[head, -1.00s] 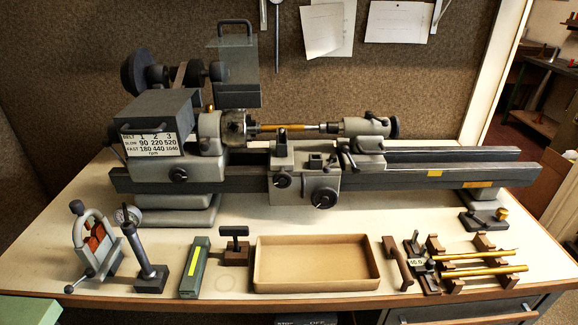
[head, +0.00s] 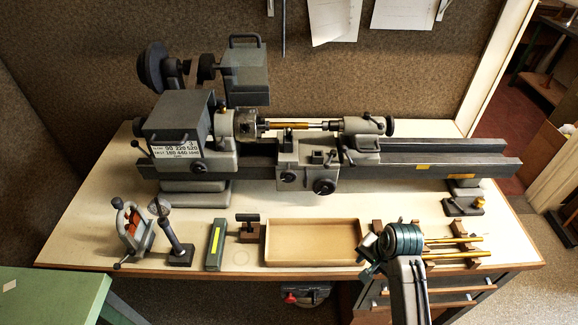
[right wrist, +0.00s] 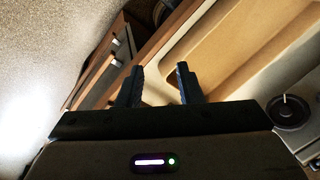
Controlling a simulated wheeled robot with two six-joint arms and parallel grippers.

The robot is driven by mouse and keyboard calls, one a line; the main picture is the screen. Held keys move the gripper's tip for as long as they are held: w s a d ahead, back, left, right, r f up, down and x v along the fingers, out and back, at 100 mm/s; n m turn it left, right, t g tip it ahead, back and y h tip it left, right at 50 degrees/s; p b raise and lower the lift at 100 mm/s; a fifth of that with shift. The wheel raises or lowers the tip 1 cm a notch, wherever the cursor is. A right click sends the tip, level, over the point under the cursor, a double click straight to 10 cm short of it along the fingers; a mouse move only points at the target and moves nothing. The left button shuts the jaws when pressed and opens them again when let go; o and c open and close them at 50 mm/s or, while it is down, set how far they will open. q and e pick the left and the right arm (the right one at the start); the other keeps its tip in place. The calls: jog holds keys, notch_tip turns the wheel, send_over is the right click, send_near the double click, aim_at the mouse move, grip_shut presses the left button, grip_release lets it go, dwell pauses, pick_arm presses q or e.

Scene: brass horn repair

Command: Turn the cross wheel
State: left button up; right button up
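The lathe carriage (head: 302,152) carries two dark round wheels on its front. The smaller left wheel (head: 289,176) sits higher than the larger right wheel (head: 324,187). I cannot tell by label which is the cross wheel. My right gripper (head: 367,268) is over the front bench edge by the tray's right end, in front of and to the right of both wheels, touching neither. In the right wrist view its fingers (right wrist: 160,72) are apart with nothing between them. A dark round wheel (right wrist: 288,110) on a grey body shows at that view's right edge. My left gripper is out of view.
A shallow tray (head: 270,250) lies in front of the carriage. A green block (head: 216,244), a clamp tool (head: 247,229) and a gauge stand (head: 178,245) are left of it. Brass rods (head: 458,242) lie on supports at the right. Bare bench separates tray and lathe.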

jog(key=w+a+r+m+g+y, duration=0.1)
jog(key=w+a+r+m, duration=0.3)
jog(key=w, duration=0.4)
jog(key=w+a+r+m+y, duration=0.1)
jog(key=w+a+r+m, duration=0.1)
jog(key=w+a+r, duration=0.4)
jog(key=m+g+y, duration=0.1)
jog(key=m, duration=0.3)
send_near(288, 182)
jog(key=x, duration=0.5)
jog(key=a+x, duration=0.1)
jog(key=x, duration=0.1)
jog(key=shift+w, duration=0.35)
jog(key=shift+w+f, duration=0.1)
jog(key=shift+f, duration=0.05)
grip_shut()
